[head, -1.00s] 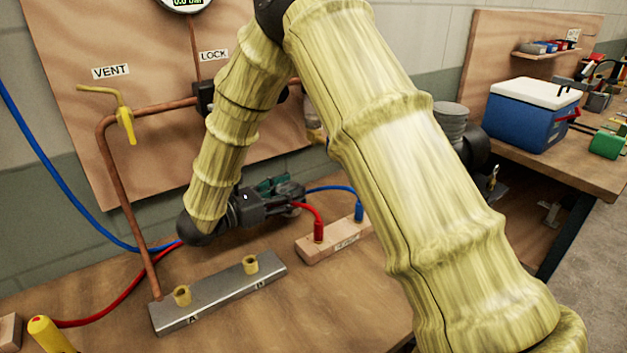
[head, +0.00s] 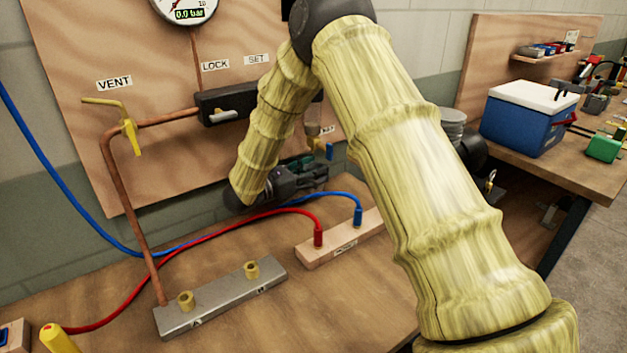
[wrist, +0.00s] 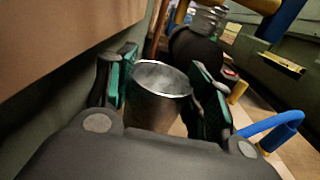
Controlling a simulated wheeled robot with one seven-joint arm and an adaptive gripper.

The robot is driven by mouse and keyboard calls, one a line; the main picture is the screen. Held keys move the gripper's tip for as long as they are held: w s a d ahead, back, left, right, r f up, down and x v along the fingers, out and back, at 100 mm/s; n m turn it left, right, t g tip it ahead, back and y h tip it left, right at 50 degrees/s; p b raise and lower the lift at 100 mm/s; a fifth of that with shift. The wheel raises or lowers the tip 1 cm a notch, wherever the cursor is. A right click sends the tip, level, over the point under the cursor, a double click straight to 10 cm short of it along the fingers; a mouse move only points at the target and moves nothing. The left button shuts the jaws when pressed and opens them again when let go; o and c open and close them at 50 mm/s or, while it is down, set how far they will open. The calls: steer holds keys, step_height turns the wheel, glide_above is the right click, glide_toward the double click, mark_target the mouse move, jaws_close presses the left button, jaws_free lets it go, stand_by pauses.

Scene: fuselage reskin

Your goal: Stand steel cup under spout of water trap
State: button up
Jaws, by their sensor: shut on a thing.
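My gripper (head: 318,172) is shut on the steel cup (wrist: 157,100). In the wrist view the cup sits between the green-padded fingers (wrist: 165,92), its open rim facing up and looking empty. In the head view the cup cannot be made out behind the gripper and arm. The water trap (head: 313,132) hangs on the wooden panel, with a clear bowl, a brass lower part and a blue lever (head: 330,151). My gripper is just below and close to it. My arm partly hides the trap. I cannot tell whether the cup is directly under the spout.
A wooden block (head: 335,245) with red and blue hose plugs stands below the gripper. A metal manifold (head: 222,300) with two brass fittings lies in front. A grey ribbed cylinder (head: 452,125) stands right, beyond my arm. The bench between block and panel is mostly clear.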

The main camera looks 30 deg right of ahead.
steer(key=shift+f+p, duration=0.35)
steer(key=shift+f, duration=1.4)
steer(key=shift+f, duration=0.15)
steer(key=o, duration=1.1)
steer(key=shift+r, duration=0.2)
steer(key=a, duration=0.4)
steer(key=s+a+b, duration=0.1)
steer(key=a, duration=0.3)
steer(key=a+b, duration=0.1)
steer(key=a, duration=0.3)
steer(key=shift+s, duration=0.35)
